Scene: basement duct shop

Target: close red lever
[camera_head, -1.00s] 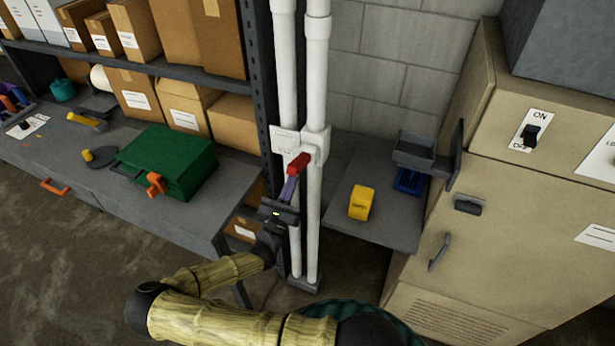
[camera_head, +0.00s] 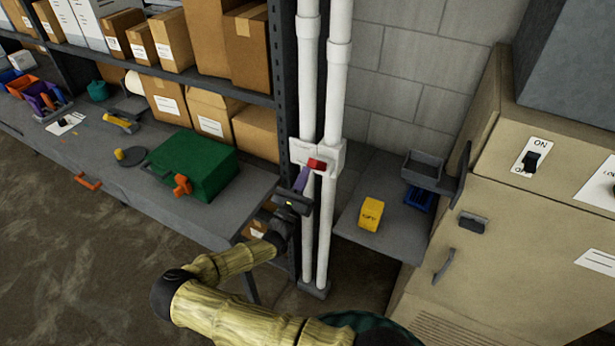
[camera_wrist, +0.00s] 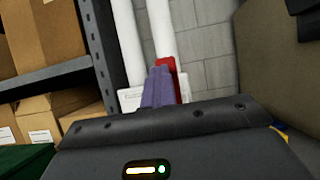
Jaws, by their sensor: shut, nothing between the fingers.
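The red lever (camera_head: 317,164) is on a white valve plate fixed to two white vertical pipes. In the head view its handle looks short and lies nearly level across the plate. My gripper (camera_head: 305,171) is at the lever's lower left, its purple fingers shut with nothing between them. In the wrist view, the closed fingers (camera_wrist: 158,84) stand in front of the red lever (camera_wrist: 184,86) and hide part of it. The lever shows above and to the right of them. I cannot tell whether the fingertips touch it.
A green box (camera_head: 200,168) with an orange handle sits on the workbench at left. A grey side table (camera_head: 395,238) right of the pipes holds a yellow block (camera_head: 371,213) and a blue tray. A beige cabinet (camera_head: 520,240) stands at right. Shelves with cartons stand behind the bench.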

